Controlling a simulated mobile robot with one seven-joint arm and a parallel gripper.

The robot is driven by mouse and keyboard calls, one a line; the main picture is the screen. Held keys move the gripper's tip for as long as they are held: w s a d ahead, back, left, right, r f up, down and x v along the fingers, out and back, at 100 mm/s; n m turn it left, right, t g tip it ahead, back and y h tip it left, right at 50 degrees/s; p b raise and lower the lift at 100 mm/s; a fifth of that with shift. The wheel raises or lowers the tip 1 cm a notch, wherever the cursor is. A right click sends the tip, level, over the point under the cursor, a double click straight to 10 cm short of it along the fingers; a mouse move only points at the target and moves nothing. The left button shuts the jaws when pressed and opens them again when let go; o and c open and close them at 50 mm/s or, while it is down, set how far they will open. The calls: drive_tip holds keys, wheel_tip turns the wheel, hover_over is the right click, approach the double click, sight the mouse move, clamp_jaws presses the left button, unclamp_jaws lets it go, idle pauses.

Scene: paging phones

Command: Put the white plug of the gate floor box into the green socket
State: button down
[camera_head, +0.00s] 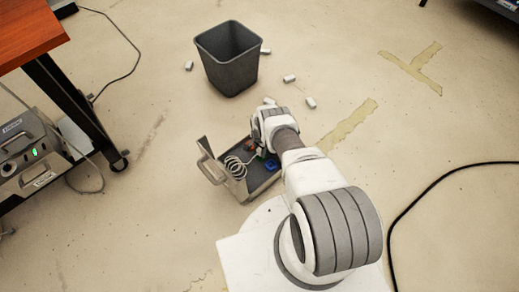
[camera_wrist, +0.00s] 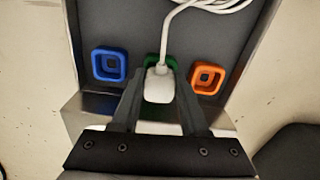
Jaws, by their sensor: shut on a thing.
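The floor box (camera_head: 264,187) stands on the floor with its lid open at the left. My gripper (camera_wrist: 156,92) is shut on the white plug (camera_wrist: 159,88), whose white cord (camera_wrist: 190,6) runs up and away; the coiled cord (camera_head: 236,167) shows in the head view. The green socket (camera_wrist: 153,62) lies directly beyond the plug and is partly hidden by it. The blue socket (camera_wrist: 109,65) is to its left and the orange socket (camera_wrist: 207,77) to its right. I cannot tell whether the plug touches or enters the green socket.
A dark bin (camera_head: 229,60) stands behind the box, with several small white pieces (camera_head: 289,78) on the floor around it. A wooden table (camera_head: 28,32) and a grey device (camera_head: 28,150) are at the left. A black cable (camera_head: 425,190) lies at the right.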

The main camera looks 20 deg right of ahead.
sight(259, 151)
drive_tip(key=shift+f, duration=0.2)
drive_tip(key=shift+c, duration=1.7)
unclamp_jaws()
wheel_tip(259, 151, up, 18)
drive_tip(key=p, duration=0.9)
drive_tip(key=shift+f, duration=0.25)
